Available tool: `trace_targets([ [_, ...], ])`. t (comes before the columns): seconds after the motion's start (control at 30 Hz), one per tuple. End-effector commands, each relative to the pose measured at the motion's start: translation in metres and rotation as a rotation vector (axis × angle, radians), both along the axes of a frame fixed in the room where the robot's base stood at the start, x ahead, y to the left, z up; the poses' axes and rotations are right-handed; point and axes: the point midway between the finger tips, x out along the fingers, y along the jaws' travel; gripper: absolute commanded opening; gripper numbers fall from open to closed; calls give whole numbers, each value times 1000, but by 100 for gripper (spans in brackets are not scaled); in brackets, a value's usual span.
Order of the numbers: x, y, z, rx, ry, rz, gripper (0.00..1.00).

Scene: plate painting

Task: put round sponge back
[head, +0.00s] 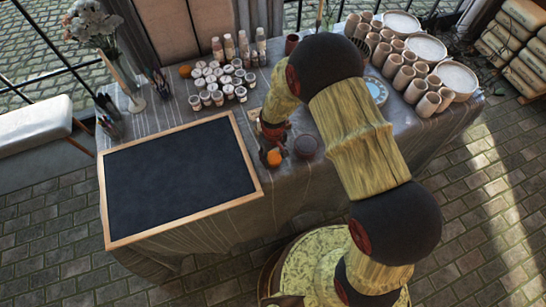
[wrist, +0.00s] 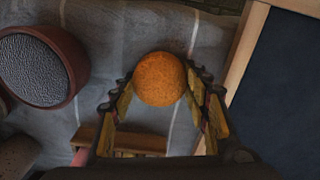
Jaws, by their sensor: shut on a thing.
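The round orange sponge (wrist: 160,79) sits between the fingertips of my gripper (wrist: 161,88) in the wrist view, and both fingers close on its sides. In the head view the sponge (head: 274,158) shows at the tip of my gripper (head: 271,150), near the table's front edge, right of the black board. I cannot tell whether the sponge touches the cloth. A round brown bowl (wrist: 72,62) with a grey textured inside stands left of it in the wrist view. The bowl (head: 307,147) is just right of my gripper in the head view.
The wood-framed black board (head: 180,178) covers the table's left part. Behind it stand several small paint jars (head: 215,80) and another orange ball-like thing (head: 185,71). Several clay cups (head: 405,78) and stacked plates (head: 458,78) fill the right end. A wooden piece (wrist: 130,140) lies near the gripper.

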Motion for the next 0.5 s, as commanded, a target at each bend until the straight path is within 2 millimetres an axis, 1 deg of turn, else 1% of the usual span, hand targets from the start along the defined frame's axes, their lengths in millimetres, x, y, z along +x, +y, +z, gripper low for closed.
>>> trace_targets([
  [0.17, 0, 0, 1, 0, -1, 0, 23],
  [0.27, 0, 0, -2, 0, 0, 0, 23],
  [0.3, 0, 0, -2, 0, -1, 0, 47],
  [0.5, 0, 0, -1, 0, -1, 0, 58],
])
